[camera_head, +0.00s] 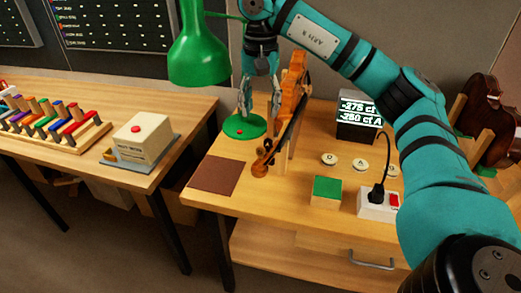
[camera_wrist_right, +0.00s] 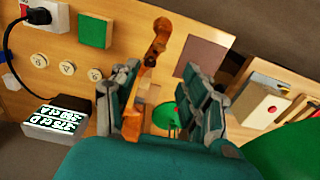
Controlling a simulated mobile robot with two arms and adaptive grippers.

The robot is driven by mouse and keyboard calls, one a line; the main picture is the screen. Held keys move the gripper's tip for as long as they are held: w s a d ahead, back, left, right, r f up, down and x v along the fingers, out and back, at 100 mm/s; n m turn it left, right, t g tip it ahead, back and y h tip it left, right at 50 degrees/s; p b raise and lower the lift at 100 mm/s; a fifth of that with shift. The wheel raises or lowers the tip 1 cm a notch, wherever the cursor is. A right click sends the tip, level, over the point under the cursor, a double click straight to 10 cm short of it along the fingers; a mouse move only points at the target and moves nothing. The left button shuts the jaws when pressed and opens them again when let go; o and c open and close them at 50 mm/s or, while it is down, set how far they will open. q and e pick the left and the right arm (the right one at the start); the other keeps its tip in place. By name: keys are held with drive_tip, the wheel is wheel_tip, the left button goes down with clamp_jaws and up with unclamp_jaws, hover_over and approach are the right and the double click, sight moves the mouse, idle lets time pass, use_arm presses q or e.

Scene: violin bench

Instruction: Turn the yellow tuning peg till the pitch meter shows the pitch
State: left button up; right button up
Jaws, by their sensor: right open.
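The violin (camera_head: 293,92) stands held up on the bench, its scroll (camera_head: 260,170) toward the front; the scroll end also shows in the right wrist view (camera_wrist_right: 160,30). I cannot make out the yellow tuning peg in either view. The pitch meter (camera_head: 358,118) behind the violin shows lit lines that seem to read -275 ct and -280 ct A. It shows at the lower left in the right wrist view (camera_wrist_right: 62,118). My right gripper (camera_head: 261,112) is open, pointing down beside the violin. In the wrist view the violin neck appears near its left finger. My left gripper is out of view.
A green lamp (camera_head: 199,50) hangs left of my right gripper, above its round base (camera_head: 240,128). A brown mat (camera_head: 214,176), green block (camera_head: 327,190), round buttons (camera_head: 329,159) and a power strip (camera_head: 374,202) are on the bench. Another violin (camera_head: 493,120) stands at right.

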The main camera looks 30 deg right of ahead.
sight(261, 147)
wheel_tip(261, 147, down, 12)
drive_tip(key=shift+f+p, duration=0.2)
drive_tip(key=shift+p, duration=0.55)
clamp_jaws()
